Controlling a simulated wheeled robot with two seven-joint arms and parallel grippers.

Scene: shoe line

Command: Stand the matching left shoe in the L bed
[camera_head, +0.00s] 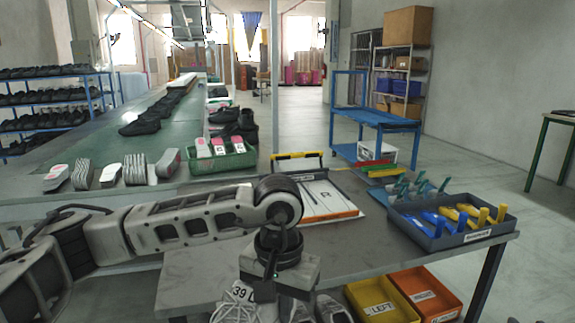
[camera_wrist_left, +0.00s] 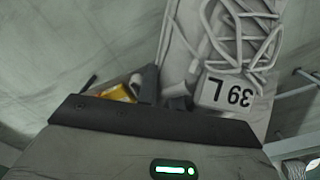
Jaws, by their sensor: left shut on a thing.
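A white-grey laced shoe (camera_wrist_left: 240,40) with a "39 L" label (camera_wrist_left: 228,92) fills the upper right of the left wrist view. It also shows in the head view (camera_head: 234,303), low down beside the table's near edge and partly hidden by my left gripper (camera_head: 280,285). In the wrist view my left gripper (camera_wrist_left: 165,90) is shut on the shoe's edge next to the label. The white bed board (camera_head: 328,198) on the table shows an "R". The L bed is not visible; my left arm covers the board's left side. My right gripper is out of view.
A grey tray (camera_head: 450,238) with blue and yellow tools stands on the table's right. A yellow LEFT bin (camera_head: 382,300) and an orange bin (camera_head: 425,292) stand below. Another shoe (camera_head: 333,309) shows at the bottom. A conveyor with shoes and a green crate (camera_head: 222,163) lies behind.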

